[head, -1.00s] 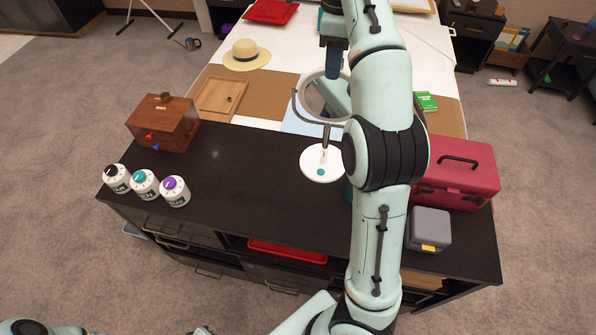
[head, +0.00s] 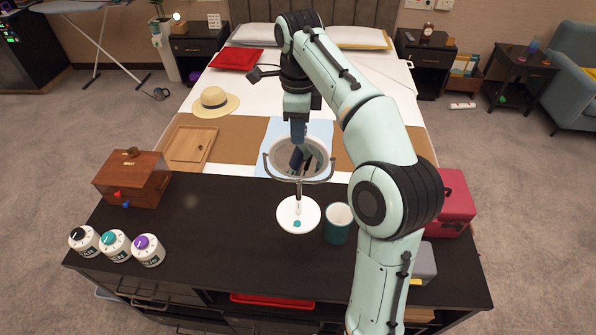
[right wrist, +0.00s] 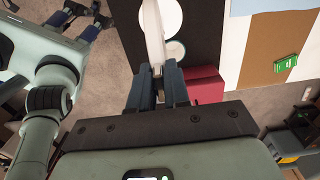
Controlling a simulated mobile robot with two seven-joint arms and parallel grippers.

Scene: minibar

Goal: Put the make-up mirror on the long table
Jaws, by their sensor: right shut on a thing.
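The make-up mirror (head: 298,214) stands upright, with a round tilting glass in a forked holder on a white disc base. Its base is over the dark long table (head: 230,220), left of a teal cup (head: 338,228); I cannot tell whether it touches the top. My right gripper (head: 298,138) points down and is shut on the upper rim of the mirror. In the right wrist view the fingers (right wrist: 157,92) close on the mirror's edge (right wrist: 153,35), with its white base below.
On the table are a wooden box (head: 132,182), several knobbed white jars (head: 115,248), a red case (head: 455,205) and a grey box (head: 425,262). The middle left of the top is clear. Behind is a bed with a straw hat (head: 215,102) and wooden board (head: 190,147).

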